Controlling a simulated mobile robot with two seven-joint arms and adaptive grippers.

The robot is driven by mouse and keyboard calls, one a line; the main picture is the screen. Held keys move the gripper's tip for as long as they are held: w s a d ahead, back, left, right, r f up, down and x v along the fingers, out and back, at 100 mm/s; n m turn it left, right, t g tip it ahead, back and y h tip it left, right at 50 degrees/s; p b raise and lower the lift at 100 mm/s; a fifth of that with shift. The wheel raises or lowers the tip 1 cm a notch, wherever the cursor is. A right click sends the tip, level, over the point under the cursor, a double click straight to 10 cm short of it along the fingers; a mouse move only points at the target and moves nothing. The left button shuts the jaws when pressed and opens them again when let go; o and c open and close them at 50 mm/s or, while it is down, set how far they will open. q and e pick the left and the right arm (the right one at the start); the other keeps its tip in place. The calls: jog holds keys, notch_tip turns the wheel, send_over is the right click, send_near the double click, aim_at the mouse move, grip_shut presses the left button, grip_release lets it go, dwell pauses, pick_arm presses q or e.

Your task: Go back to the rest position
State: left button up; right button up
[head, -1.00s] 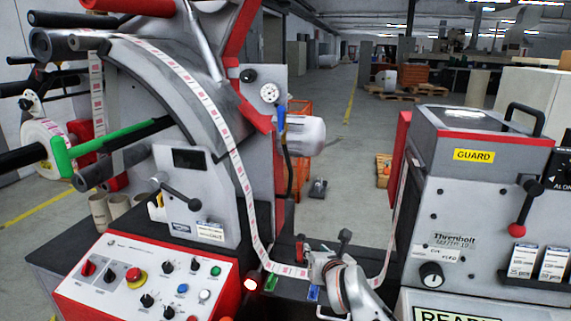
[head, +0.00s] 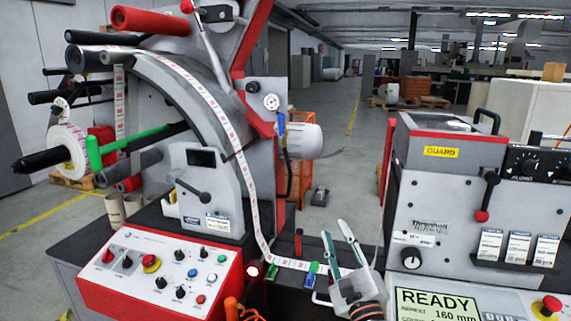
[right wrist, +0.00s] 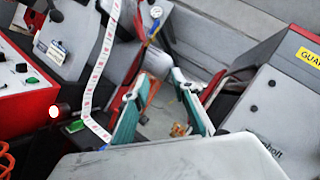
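My right gripper (head: 332,228) is raised above the black table between the two machine units. In the right wrist view its teal-padded fingers (right wrist: 160,74) are spread apart, with nothing between them. The printed label web (head: 253,198) runs down from the curved guide on the left unit and across the table, passing behind my right gripper. It also shows in the right wrist view (right wrist: 98,73), left of the fingers and apart from them. My left gripper is not in view.
The left unit's control panel (head: 160,275) and the grey right-hand unit (head: 450,205) flank my right gripper closely. The READY display (head: 437,303) is at lower right. Orange coils (head: 233,309) show at the bottom edge. Open floor (head: 345,170) lies behind.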

jog(key=s+a+n+y, duration=0.3)
jog(key=s+n+y, duration=0.3)
jog(key=n, duration=0.5)
jog(key=s+a+f+n+g+y, duration=0.1)
jog(key=s+a+f+n+g, duration=0.2)
jog(key=s+f+n+g, duration=0.7)
jog(key=s+d+f+n+h, duration=0.25)
jog(key=d+f+n, duration=0.25)
jog(key=f+n, duration=0.25)
jog(key=s+d+f+n+g+h, duration=0.1)
jog(key=s+d+f+h, duration=0.25)
jog(key=d, duration=0.45)
jog(key=s+d+f+n+g+h, duration=0.1)
jog(key=s+d+f+g+h, duration=0.1)
jog(key=s+d+h, duration=0.5)
jog(key=s+d+f+n+g+h, duration=0.1)
jog(key=s+d+f+n+h, duration=0.15)
jog(key=d, duration=0.75)
jog(key=w+a+f+m+t+y, duration=0.1)
jog(key=a+f+m+t+y, duration=0.2)
jog(key=a+f, duration=1.2)
jog(key=m+y, duration=0.1)
jog(key=y, duration=0.2)
jog(key=shift+w+a+t+y, duration=0.15)
jog(key=shift+w+t+y, duration=0.15)
jog(key=shift+w+y, duration=0.05)
